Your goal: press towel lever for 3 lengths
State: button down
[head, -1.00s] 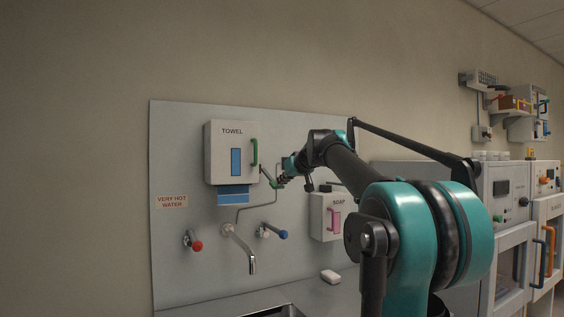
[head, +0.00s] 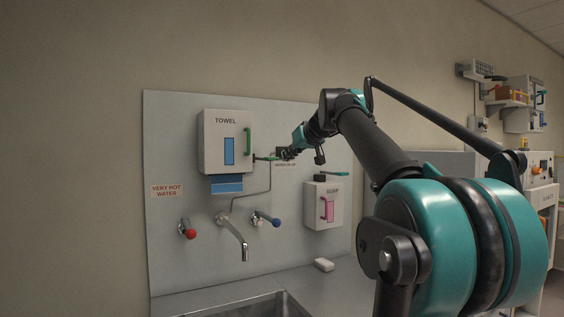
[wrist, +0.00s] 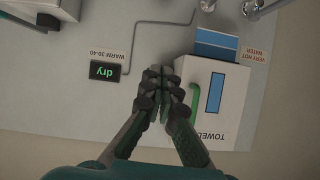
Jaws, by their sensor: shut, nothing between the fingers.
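The white towel dispenser (head: 214,150) is on the wall panel, with a blue window and a green upright handle (head: 248,142) on its front. Blue towel (head: 227,184) hangs from its underside.
A small display (wrist: 104,71) reads "dry". The soap dispenser (head: 324,212) is to the lower right, with a soap bar (head: 324,265) on the counter. Red-knobbed tap (head: 187,229), spout (head: 232,235) and blue-knobbed tap (head: 264,218) are below. The wall above is clear.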

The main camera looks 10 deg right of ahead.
jog(key=shift+v, duration=1.1)
jog(key=shift+f, duration=0.15)
